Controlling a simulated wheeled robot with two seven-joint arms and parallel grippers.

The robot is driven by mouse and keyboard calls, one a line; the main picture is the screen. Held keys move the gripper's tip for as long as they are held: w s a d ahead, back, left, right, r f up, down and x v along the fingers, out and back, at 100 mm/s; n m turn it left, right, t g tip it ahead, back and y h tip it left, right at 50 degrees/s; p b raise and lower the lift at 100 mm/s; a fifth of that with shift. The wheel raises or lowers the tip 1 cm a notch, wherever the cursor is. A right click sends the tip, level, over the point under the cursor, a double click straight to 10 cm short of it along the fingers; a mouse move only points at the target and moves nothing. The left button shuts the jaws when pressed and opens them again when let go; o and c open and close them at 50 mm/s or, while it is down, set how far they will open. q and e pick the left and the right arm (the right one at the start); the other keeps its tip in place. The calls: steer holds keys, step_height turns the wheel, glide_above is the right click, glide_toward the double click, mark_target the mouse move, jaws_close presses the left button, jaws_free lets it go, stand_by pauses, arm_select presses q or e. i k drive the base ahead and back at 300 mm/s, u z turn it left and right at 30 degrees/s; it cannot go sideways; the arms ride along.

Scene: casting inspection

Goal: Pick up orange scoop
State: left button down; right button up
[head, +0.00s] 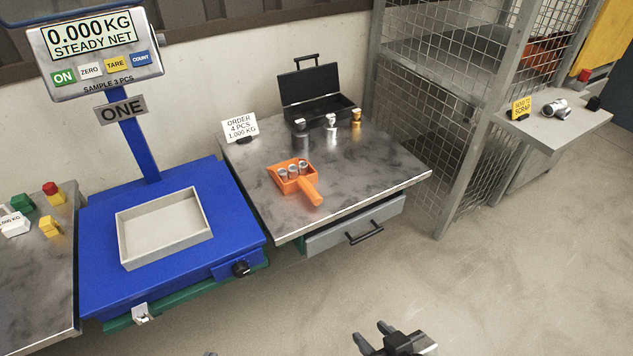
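The orange scoop (302,185) lies on the grey metal-topped table, right of the blue scale. Its handle points toward the table's front edge, and a few metal castings (288,172) sit in its pan. My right gripper (371,333) is at the bottom of the head view, over the floor and well short of the table. Its two dark fingers are apart with nothing between them. It does not touch the scoop. A small grey tip at the bottom edge may belong to my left arm, but the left gripper itself does not show.
The blue scale (100,235) with an empty tray (128,258) stands left of the table (385,165). Metal weights (301,135), an open black case (320,108) and an order card (239,124) stand behind the scoop. A drawer (335,234) sits below. A mesh cage (440,140) bounds the right.

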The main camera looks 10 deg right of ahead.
mark_target(303, 183)
steer(key=z, duration=0.55)
steer(key=i, duration=1.25)
steer(key=u, duration=0.7)
steer(key=k, duration=1)
steer(key=u, duration=0.4)
steer(key=i, duration=1)
steer(key=z, duration=0.25)
